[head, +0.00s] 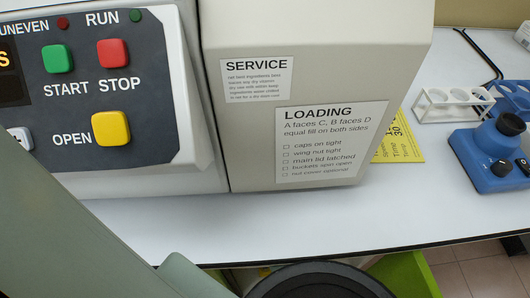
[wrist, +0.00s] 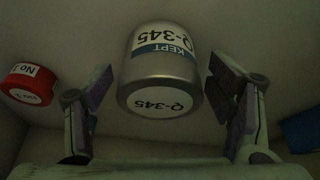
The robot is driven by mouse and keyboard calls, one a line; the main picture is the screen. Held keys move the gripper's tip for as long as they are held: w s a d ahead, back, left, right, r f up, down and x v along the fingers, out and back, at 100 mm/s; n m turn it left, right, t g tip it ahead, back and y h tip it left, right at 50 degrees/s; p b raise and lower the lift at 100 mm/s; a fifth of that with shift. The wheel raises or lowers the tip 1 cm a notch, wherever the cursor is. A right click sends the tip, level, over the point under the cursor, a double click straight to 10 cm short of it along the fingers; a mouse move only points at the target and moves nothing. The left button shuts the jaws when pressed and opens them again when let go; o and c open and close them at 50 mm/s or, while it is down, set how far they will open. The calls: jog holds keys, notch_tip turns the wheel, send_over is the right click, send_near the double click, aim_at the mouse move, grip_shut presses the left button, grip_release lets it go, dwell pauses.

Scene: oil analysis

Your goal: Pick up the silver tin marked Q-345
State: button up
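The silver tin marked Q-345 (wrist: 160,72) shows in the wrist view at top centre, with a teal band reading KEPT and its label upside down in the picture. My gripper (wrist: 160,95) is open, with one finger on each side of the tin. A gap shows between each finger and the tin, so it is not held. In the head view neither the tin nor the gripper fingers can be made out.
In the wrist view a red-lidded container (wrist: 28,83) lies left of the left finger, and a blue object (wrist: 300,132) is at the right edge. The head view shows a machine with buttons (head: 112,128), a white worktop (head: 300,222), a white tube rack (head: 450,104) and a blue device (head: 485,160).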

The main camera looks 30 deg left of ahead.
jog(key=c, duration=1.2)
jog(key=shift+c, duration=0.2)
jog(key=shift+r, duration=0.1)
